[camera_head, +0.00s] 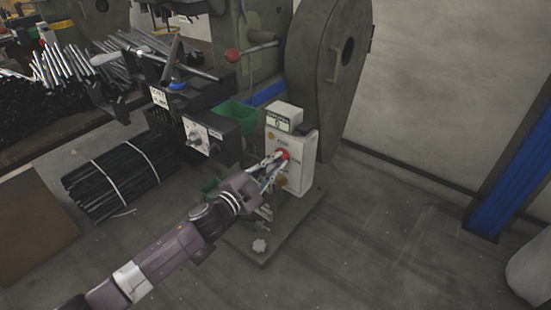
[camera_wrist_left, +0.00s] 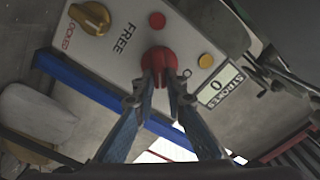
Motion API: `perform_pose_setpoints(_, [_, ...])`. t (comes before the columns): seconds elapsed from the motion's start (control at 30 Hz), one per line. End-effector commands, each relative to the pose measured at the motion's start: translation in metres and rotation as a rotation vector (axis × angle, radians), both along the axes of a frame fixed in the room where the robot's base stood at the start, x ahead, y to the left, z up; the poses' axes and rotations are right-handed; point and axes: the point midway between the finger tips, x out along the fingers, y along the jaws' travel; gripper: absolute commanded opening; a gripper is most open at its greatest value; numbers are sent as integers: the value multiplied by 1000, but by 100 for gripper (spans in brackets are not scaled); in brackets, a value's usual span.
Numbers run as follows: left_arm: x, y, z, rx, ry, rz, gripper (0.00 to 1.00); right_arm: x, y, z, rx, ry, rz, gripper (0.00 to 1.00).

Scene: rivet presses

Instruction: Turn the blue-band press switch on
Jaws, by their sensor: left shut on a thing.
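The press (camera_head: 322,75) with the blue band (camera_head: 268,94) stands at centre, a pale control box (camera_head: 298,172) on its front. A red rotary switch (camera_wrist_left: 158,60) sits on the box face in the left wrist view; in the head view it is a small red spot (camera_head: 284,154). My left gripper (camera_wrist_left: 158,76) has its two fingertips on either side of the red switch, shut on it. The head view also shows this gripper (camera_head: 279,159) at the box. The lettering beside the switch is partly hidden by the fingers. My right gripper is in neither view.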

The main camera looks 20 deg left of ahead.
Motion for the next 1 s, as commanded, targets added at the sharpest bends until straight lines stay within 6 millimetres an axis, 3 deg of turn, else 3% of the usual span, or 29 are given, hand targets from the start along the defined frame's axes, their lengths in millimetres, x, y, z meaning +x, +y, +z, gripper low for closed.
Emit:
perform_pose_setpoints(0.5, [-1,-3,-6,436,-158,-1,0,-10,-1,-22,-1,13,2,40])
perform_pose_setpoints(1.0, [-2,-4,-9,647,-234,-3,0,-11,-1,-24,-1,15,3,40])
